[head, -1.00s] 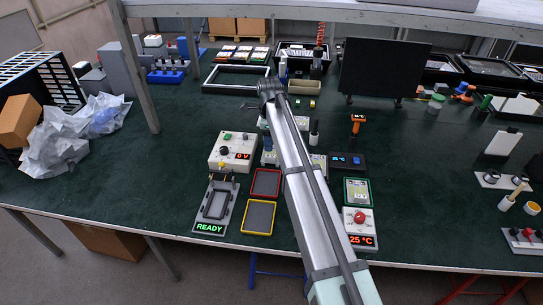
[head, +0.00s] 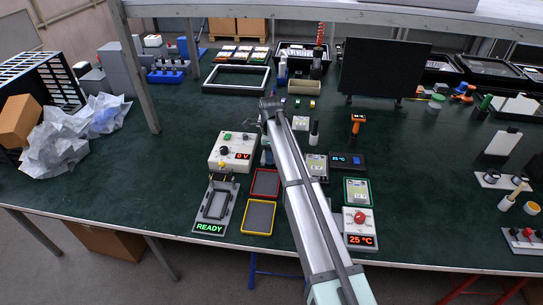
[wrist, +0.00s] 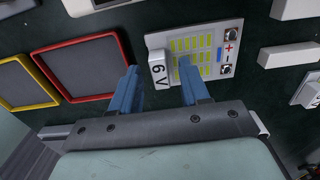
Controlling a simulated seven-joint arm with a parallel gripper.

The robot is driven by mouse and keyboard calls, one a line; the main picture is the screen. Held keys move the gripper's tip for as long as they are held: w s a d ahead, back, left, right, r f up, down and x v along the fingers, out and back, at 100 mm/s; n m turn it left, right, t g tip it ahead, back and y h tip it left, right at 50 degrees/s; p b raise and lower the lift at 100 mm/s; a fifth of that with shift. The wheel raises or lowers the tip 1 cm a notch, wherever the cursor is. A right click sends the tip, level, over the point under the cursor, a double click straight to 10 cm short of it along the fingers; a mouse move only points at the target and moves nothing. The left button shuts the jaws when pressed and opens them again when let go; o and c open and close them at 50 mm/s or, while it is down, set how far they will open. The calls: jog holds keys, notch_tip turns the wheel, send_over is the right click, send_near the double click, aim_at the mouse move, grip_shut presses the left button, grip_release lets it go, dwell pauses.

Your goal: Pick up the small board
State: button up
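A small pale board with rows of yellow-green cells, a white "6 V" block and + and - terminals (wrist: 205,53) lies flat on the dark green bench in the wrist view. My gripper (wrist: 160,72) is open with two blue fingers. In the picture, one finger is left of the "6 V" block and the other overlaps the board's cells. I see nothing held between them, and cannot tell their height above the board. In the head view my arm hides most of the gripper. A pale panel (head: 317,166) shows right of the arm; I cannot tell if it is this board.
A red-rimmed tray (head: 266,183) and a yellow-rimmed tray (head: 259,217) lie beside the "READY" fixture (head: 215,206). A "0 V" meter box (head: 232,151) stands behind them. A "25 °C" box with a red knob (head: 360,228) is at right.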

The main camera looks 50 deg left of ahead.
grip_shut()
jog(key=shift+r, duration=0.1)
dwell(0.3)
